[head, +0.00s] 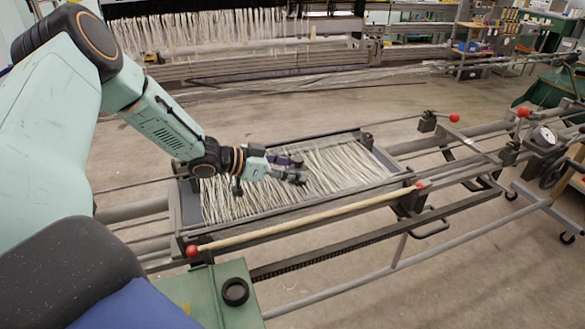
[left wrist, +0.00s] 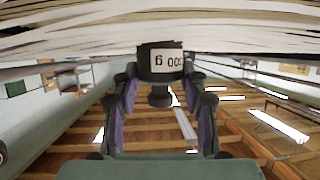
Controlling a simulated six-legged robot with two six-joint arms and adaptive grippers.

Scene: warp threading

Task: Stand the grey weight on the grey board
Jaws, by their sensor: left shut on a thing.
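My left gripper (head: 296,171) reaches in from the left, low over the white threads (head: 345,166) in the long grey frame. In the left wrist view, its two fingers (left wrist: 161,75) are shut on the dark grey weight (left wrist: 158,55), which has a white number label and a knob. That view looks upside down: the knob points away from the threads and the base is close to them. I cannot tell whether it touches them. In the head view the weight is hard to tell from the fingers. I cannot pick out the grey board with certainty. My right gripper is out of view.
A wooden rod (head: 310,215) with red end knobs runs along the frame's near side. A green stand (head: 205,295) at the front bears a black ring (head: 235,291). Rails and a dial (head: 544,136) lie at right. A rack of hanging threads (head: 200,32) stands behind.

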